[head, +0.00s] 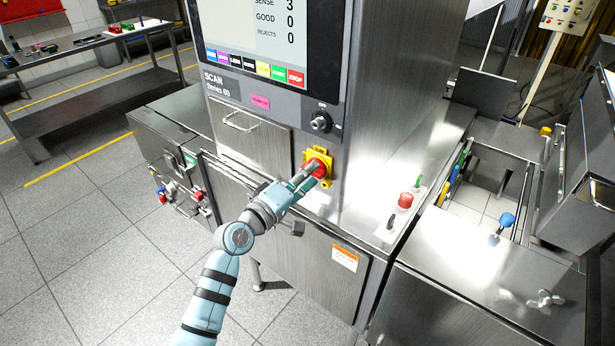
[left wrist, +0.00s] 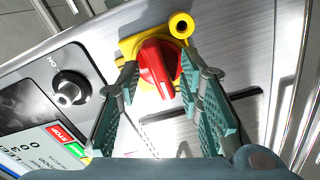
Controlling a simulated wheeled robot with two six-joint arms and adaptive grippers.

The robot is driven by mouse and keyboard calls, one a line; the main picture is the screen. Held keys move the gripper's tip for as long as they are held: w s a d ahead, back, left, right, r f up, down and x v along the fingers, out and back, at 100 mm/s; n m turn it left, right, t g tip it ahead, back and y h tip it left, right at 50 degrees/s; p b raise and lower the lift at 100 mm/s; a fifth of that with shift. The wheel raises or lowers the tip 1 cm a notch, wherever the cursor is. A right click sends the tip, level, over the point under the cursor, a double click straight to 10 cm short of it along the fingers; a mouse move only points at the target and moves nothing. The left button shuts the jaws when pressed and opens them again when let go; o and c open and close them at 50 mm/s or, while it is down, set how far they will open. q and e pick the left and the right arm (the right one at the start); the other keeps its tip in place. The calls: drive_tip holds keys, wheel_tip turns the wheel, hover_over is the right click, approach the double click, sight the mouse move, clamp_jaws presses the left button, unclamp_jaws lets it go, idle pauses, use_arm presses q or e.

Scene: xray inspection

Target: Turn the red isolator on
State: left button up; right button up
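The red isolator (head: 316,166) is a red rotary knob on a yellow plate (head: 326,183), on the front of the steel X-ray machine. My left gripper (head: 313,172) is at the knob, coming from the lower left. In the left wrist view the red knob (left wrist: 158,66) lies between the two fingertips of my left gripper (left wrist: 162,72). The fingers stand apart, one on each side of the knob, with a narrow gap seeming to show at the right; contact is hard to tell. The knob's handle looks slightly tilted in that view. My right gripper is not in view.
A black rotary switch (head: 320,121) marked ON sits above the isolator, below the screen (head: 262,40). A drawer handle (head: 240,122) is to the left. A red button (head: 405,201) stands on the ledge to the right. The floor at the left is clear.

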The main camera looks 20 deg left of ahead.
use_arm(q)
clamp_jaws()
drive_tip(key=shift+d, duration=0.1)
drive_tip(key=shift+m+b, duration=4.15)
drive_tip(key=shift+m, duration=2.95)
